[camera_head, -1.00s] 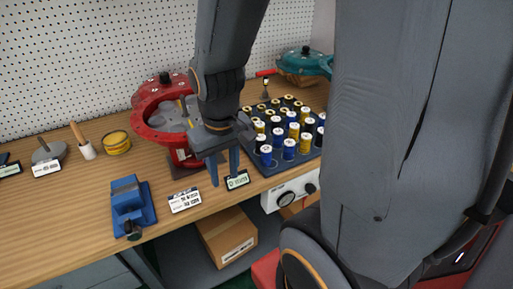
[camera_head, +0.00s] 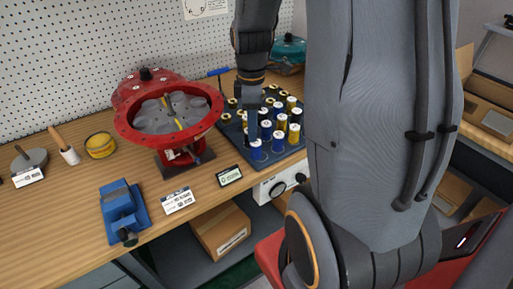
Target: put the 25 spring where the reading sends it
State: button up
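Several spring cartridges with blue, yellow, dark and white bands stand in a dark tray (camera_head: 236,137) at the bench's right side. Their numbers are too small to read, so I cannot tell which one is the 25 spring. My gripper (camera_head: 252,132) points down over the left part of the tray, among the cartridges. Its fingers overlap edge-on, so its opening and any grip are hidden. A small display (camera_head: 230,176) with greenish text stands at the bench's front edge; its reading is illegible. A red round housing (camera_head: 122,122) stands open left of the tray, with grey parts and a yellow pointer inside.
A blue vise (camera_head: 122,212) and a white label card (camera_head: 178,201) are near the front edge. A yellow tin (camera_head: 100,145), a wooden-handled tool (camera_head: 66,148) and a grey disc (camera_head: 29,160) stand at left. A teal housing (camera_head: 289,52) is behind the tray.

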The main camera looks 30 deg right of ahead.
aim_at(256, 144)
jog(key=shift+w+d+n, duration=0.1)
jog(key=shift+d+n, duration=0.2)
jog(key=shift+d, duration=0.05)
jog(key=shift+d+f, duration=0.1)
jog(key=shift+f, duration=0.15)
jog(key=shift+d+f+p, duration=0.2)
jog(key=shift+f+p, duration=0.9)
jog(key=shift+f, duration=2.6)
grip_shut()
jog(key=shift+r, duration=0.15)
notch_tip(256, 144, up, 9)
jog(key=shift+r+b, duration=0.15)
jog(key=shift+b, duration=0.75)
jog(key=shift+r, duration=0.25)
